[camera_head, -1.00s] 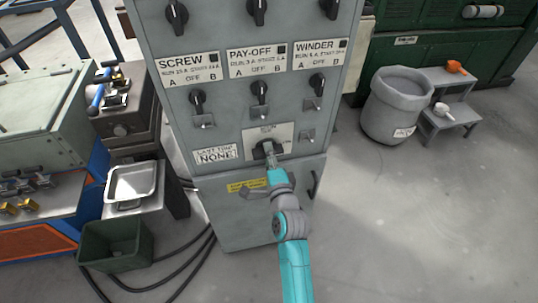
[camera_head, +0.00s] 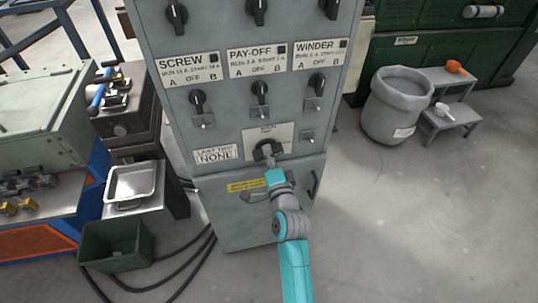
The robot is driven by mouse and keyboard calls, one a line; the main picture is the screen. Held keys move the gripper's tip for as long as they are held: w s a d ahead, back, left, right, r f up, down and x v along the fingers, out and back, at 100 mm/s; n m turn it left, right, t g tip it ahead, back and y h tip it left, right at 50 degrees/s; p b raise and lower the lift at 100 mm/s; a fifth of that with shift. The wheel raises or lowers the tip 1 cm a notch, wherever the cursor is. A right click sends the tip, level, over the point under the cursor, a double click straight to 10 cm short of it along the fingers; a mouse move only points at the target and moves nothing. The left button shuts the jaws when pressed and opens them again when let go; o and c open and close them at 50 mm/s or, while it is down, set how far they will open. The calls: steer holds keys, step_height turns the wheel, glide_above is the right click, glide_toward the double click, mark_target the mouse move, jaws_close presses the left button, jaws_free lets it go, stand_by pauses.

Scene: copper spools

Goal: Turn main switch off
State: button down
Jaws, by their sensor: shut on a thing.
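The grey electrical cabinet (camera_head: 232,206) stands in the middle of the view. Its main switch (camera_head: 268,148) is a black rotary handle on a pale plate, low on the panel, below the SCREW, PAY-OFF and WINDER rows. My gripper (camera_head: 268,157) is at the switch from below and in front, shut on its handle. The fingers and wrist cover part of the handle, so its exact angle is hard to tell. The small lettering on the plate cannot be read.
Smaller rotary switches (camera_head: 260,90) sit above the main switch. A "NONE" label (camera_head: 215,154) is to its left. A metal tray (camera_head: 131,182) and a green bin (camera_head: 115,243) stand at left. A grey bin (camera_head: 396,105) and step stool (camera_head: 450,112) stand at right. The floor at lower right is clear.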

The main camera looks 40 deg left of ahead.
steer(key=n, duration=0.4)
steer(key=shift+n, duration=0.3)
steer(key=n, duration=0.3)
steer(key=shift+n, duration=0.3)
steer(key=n, duration=0.3)
steer(key=shift+n, duration=2)
steer(key=c, duration=1)
jaws_free()
